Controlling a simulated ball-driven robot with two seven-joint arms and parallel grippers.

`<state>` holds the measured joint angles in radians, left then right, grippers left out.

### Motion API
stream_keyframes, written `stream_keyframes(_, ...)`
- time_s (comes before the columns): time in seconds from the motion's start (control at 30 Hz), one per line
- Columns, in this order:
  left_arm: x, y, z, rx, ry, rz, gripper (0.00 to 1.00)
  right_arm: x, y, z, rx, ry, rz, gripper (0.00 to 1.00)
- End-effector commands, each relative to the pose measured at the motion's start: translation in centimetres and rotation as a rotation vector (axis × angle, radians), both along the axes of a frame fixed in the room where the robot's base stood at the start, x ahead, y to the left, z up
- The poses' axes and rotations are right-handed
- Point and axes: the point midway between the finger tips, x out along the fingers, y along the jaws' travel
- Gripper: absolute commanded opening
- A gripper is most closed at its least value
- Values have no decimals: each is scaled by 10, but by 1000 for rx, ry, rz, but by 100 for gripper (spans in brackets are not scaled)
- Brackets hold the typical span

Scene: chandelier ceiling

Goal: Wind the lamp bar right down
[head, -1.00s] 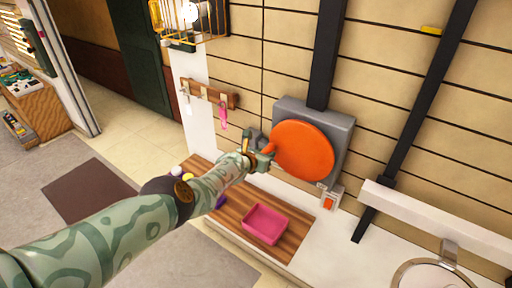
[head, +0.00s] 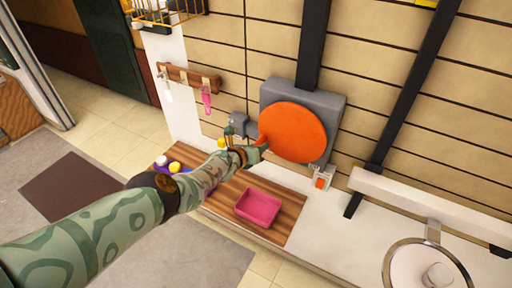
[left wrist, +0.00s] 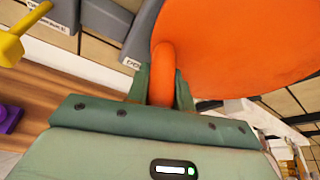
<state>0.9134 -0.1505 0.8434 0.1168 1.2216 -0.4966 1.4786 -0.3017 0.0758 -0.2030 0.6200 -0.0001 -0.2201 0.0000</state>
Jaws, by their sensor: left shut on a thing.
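A large round orange crank wheel (head: 292,132) is mounted on a grey box (head: 335,98) on the wall, below a black upright rail. My left gripper (head: 252,152) is at the wheel's left edge, shut on its orange handle. In the left wrist view the green fingers (left wrist: 165,88) close around the orange handle (left wrist: 163,60), with the wheel (left wrist: 240,45) behind. A long white bar (head: 430,205), probably the lamp bar, crosses a slanted black rail (head: 410,95) at the right. A round white fitting (head: 425,265) shows below it. My right gripper is out of view.
A pink tray (head: 258,208) sits on a wooden board below the wheel. Yellow and purple items (head: 175,167) lie at the board's left. A hook rack (head: 188,78) holds a pink item.

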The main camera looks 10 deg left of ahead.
Motion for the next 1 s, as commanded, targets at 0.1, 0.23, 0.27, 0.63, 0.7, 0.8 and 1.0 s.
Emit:
stream_keyframes(0.1,-1,-5,0,-14,4,-7,0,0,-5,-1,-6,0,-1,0)
stream_keyframes(0.23,-1,-5,1,-17,4,-8,0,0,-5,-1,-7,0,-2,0)
stream_keyframes(0.27,-1,-5,1,-17,4,-8,0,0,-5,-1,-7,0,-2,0)
stream_keyframes(0.63,-1,-4,1,-15,4,-6,45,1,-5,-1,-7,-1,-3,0)
stream_keyframes(0.7,-1,-3,0,-14,4,-5,45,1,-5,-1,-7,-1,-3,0)
stream_keyframes(0.8,-1,-3,0,-14,5,-4,45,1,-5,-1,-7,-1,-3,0)
stream_keyframes(1.0,0,-6,3,-14,5,-2,45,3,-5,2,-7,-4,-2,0)
